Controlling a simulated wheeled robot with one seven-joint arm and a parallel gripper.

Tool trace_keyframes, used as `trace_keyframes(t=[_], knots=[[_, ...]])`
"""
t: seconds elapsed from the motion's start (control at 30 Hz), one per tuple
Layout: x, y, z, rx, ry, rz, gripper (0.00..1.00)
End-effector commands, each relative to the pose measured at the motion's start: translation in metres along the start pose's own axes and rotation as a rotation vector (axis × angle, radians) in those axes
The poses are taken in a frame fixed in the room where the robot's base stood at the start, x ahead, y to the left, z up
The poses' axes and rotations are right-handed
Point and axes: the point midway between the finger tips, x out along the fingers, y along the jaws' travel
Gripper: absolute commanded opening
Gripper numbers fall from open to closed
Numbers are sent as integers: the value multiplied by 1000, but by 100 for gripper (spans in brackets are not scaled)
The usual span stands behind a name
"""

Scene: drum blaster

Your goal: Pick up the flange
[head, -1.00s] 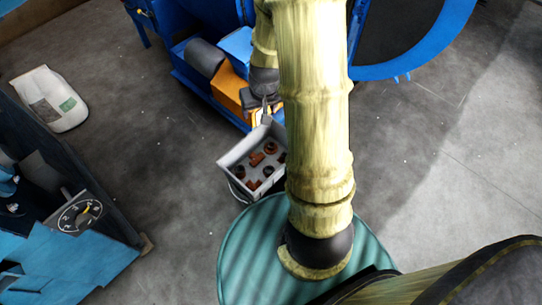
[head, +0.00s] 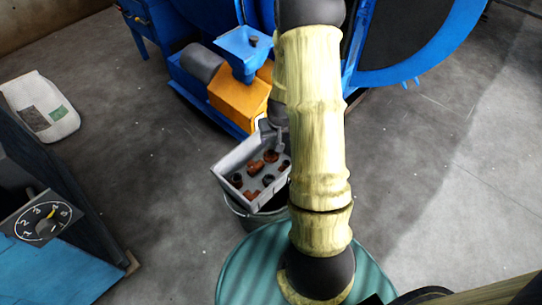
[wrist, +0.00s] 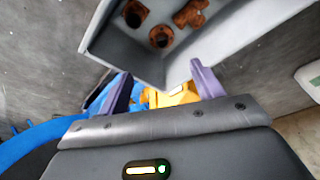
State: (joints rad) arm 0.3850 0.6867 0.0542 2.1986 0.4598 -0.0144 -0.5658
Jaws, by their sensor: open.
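A grey tray (head: 232,160) holds several rusty brown and dark metal parts, some round with a hole, one a branched fitting (head: 255,167). I cannot tell for sure which one is the flange; a round, ring-like part (head: 271,156) lies near the tray's far end. The wrist view shows a round part with a dark hole (wrist: 161,37), another round part (wrist: 134,13) and a branched piece (wrist: 190,13). My gripper (wrist: 162,88) is open and empty, its two fingers apart at the tray's edge. In the head view it is partly hidden by my arm.
The tray rests over a dark bucket (head: 240,214) beside a green drum (head: 240,270). A blue machine with an orange housing (head: 235,100) stands just behind. A control panel with a dial (head: 42,222) is at left, a white sack (head: 40,105) on the floor. Floor left of the tray is clear.

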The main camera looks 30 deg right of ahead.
Motion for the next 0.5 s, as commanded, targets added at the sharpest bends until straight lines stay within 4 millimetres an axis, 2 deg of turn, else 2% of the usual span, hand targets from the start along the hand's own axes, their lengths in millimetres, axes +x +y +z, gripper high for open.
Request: trace_keyframes(t=[0.5], knots=[[87,0,1,2,-1,0,66]])
